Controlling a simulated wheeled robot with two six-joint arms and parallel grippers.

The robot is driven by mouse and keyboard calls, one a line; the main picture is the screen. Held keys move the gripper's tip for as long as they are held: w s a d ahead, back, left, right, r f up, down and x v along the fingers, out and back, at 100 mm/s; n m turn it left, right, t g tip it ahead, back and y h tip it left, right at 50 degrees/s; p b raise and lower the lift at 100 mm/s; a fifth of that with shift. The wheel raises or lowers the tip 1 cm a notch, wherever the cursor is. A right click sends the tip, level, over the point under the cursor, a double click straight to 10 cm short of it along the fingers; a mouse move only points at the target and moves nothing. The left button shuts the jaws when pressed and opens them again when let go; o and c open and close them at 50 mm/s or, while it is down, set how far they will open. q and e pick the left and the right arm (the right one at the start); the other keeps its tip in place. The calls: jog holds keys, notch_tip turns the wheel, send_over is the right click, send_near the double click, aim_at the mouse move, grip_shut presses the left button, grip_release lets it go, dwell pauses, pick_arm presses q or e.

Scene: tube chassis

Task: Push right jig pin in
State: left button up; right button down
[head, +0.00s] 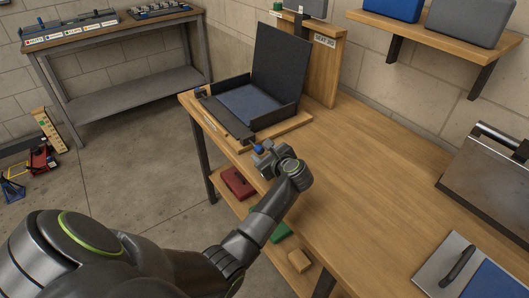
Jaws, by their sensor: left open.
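The jig is a dark open frame with a blue padded bed (243,103) and an upright dark panel (281,65), set on a wooden base at the table's far end. A small blue-topped piece (258,148), which looks like the right jig pin, shows at the jig's near corner. My left gripper (264,156) is open right beside it; I cannot tell whether they touch. The gripper hides part of that corner, so the pin's depth is not clear. Another small dark fitting (200,92) is at the jig's far left corner. My right gripper is out of view.
The wooden tabletop (370,170) is clear right of my gripper. A wooden post with a label (324,41) stands behind the jig. A metal box (490,185) and a handled panel (470,275) are at the right. Red (238,183) and green boxes lie on the lower shelf.

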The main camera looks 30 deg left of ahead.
aim_at(255, 146)
pick_arm(q)
grip_shut()
jog(key=a, duration=0.1)
jog(key=w+a+b, duration=0.1)
jog(key=a, duration=0.1)
jog(key=shift+w+a+b, duration=0.25)
jog(key=shift+a+b, duration=0.05)
jog(key=shift+a, duration=0.05)
jog(key=shift+w+a, duration=0.15)
jog(key=shift+a, duration=0.15)
jog(key=shift+r, duration=0.1)
jog(key=shift+c, duration=2.2)
grip_release()
jog(key=o, duration=0.4)
jog(key=shift+a, duration=0.15)
jog(key=shift+o, duration=0.2)
